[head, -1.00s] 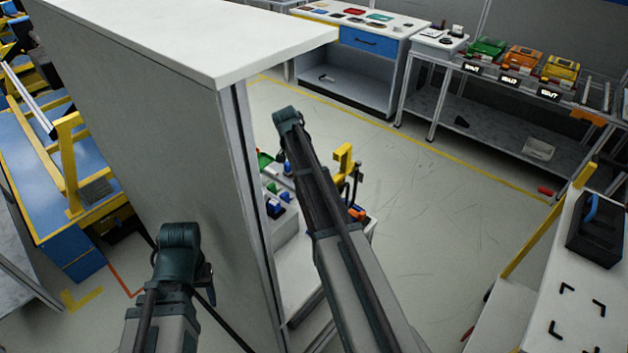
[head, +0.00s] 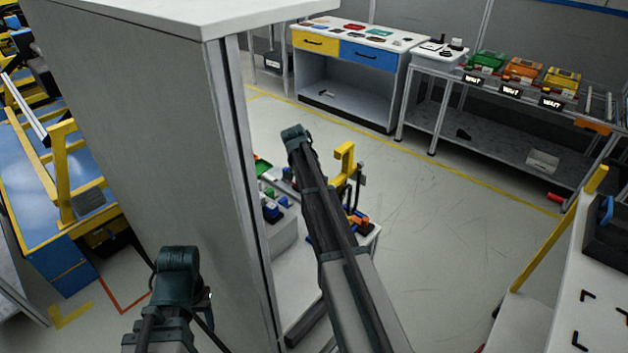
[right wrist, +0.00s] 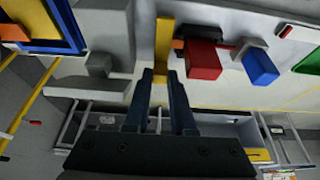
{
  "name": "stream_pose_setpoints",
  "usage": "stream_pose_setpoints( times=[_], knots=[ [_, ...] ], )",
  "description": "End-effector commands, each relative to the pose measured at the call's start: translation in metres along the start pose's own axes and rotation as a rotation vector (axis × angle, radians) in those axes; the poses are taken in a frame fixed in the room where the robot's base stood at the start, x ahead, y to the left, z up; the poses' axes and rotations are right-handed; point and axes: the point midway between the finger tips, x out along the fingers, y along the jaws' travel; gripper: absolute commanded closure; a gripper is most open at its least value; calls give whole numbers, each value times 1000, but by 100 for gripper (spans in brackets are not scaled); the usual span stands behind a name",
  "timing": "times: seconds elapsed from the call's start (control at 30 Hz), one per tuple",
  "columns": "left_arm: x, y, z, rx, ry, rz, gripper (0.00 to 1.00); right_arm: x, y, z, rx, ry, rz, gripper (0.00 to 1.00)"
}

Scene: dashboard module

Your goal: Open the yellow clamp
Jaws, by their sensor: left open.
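The yellow clamp (head: 344,162) stands upright on a small white workstand, just right of my right forearm in the head view. In the right wrist view a yellow upright bar (right wrist: 164,42), seemingly part of it, lies straight beyond the fingertips. My right gripper (right wrist: 161,76) has its two dark fingers apart, with no clear contact on the bar. In the head view my right arm hides that gripper. My left gripper (head: 208,296) is low at the left, open, mostly hidden behind its arm and far from the clamp.
A tall grey partition (head: 160,130) stands between my arms. Red (right wrist: 203,59) and blue (right wrist: 260,66) blocks sit right of the bar in the wrist view. A white table (head: 590,290) is at right. A drawer bench (head: 345,85) stands behind open floor.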

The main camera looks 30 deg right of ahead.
Motion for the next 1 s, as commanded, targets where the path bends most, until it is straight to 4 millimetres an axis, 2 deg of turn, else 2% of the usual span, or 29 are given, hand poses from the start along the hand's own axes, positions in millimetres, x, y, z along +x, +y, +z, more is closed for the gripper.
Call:
stream_pose_setpoints(
  times=[0.03, 0.1, 1.0],
  knots=[
    [0, 0, 0, 0, 0, 0, 44, 0, 0, 0, 0, 0, 0, 88],
    [0, 0, 0, 0, 0, 0, 44, 0, 0, 0, 0, 0, 0, 100],
    [0, 0, 0, 0, 0, 0, 44, 0, 0, 0, 0, 0, -1, 100]
  ],
)
